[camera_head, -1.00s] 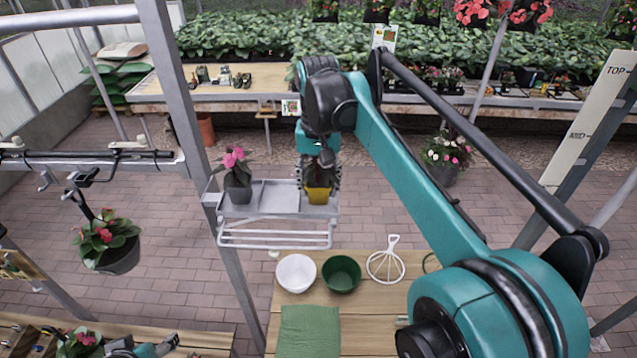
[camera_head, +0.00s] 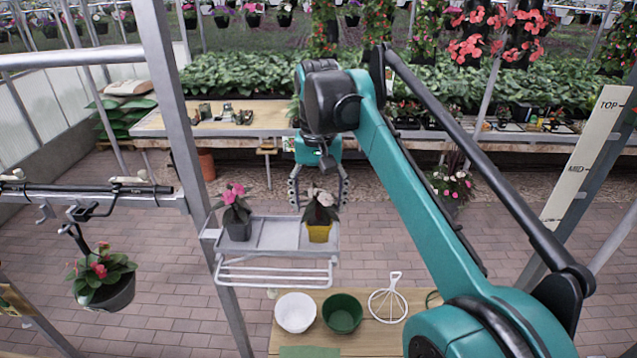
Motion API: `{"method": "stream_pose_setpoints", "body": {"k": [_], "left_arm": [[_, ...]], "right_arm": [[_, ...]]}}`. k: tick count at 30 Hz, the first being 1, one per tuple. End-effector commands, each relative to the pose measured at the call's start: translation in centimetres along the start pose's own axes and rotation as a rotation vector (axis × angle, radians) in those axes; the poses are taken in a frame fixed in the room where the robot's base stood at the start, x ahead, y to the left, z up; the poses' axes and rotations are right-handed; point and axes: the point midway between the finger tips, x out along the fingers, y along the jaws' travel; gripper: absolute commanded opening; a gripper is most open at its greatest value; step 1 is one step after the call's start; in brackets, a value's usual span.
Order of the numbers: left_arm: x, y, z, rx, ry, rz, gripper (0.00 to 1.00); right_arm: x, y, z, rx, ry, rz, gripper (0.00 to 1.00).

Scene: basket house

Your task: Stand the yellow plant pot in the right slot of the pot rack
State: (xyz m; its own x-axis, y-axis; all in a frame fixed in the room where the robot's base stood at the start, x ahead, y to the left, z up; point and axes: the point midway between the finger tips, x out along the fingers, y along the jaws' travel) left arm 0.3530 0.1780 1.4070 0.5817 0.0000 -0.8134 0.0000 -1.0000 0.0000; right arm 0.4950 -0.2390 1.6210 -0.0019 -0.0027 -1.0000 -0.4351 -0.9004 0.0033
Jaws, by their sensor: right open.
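The yellow plant pot (camera_head: 319,233) holds a leafy plant with a pale flower. It stands upright in the right slot of the pot rack (camera_head: 272,246), a grey tray with bars below its front. A dark grey pot with a pink flower (camera_head: 237,226) stands in the left slot, and the middle of the rack is empty. My right gripper (camera_head: 319,203) is open above and behind the yellow pot. Its fingers are spread to either side of the plant's top, clear of the pot. My left gripper does not show.
A hanging pot (camera_head: 107,290) is at the left. A grey post (camera_head: 190,150) rises just left of the rack.

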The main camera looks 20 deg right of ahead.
Motion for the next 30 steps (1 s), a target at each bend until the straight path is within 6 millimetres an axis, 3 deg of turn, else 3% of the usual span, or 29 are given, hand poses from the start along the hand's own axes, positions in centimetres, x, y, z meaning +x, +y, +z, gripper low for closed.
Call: {"method": "stream_pose_setpoints", "body": {"k": [3, 10, 30], "left_arm": [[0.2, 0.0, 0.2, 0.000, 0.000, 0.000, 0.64], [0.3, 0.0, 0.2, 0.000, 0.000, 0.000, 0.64], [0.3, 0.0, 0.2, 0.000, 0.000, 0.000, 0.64]], "right_arm": [[-2.4, 0.0, 0.0, 0.000, 0.000, 0.000, 0.68], [-5.5, 0.0, 0.0, 0.000, 0.000, 0.000, 0.68], [-6.1, 0.0, 0.0, 0.000, 0.000, 0.000, 0.68]]}}
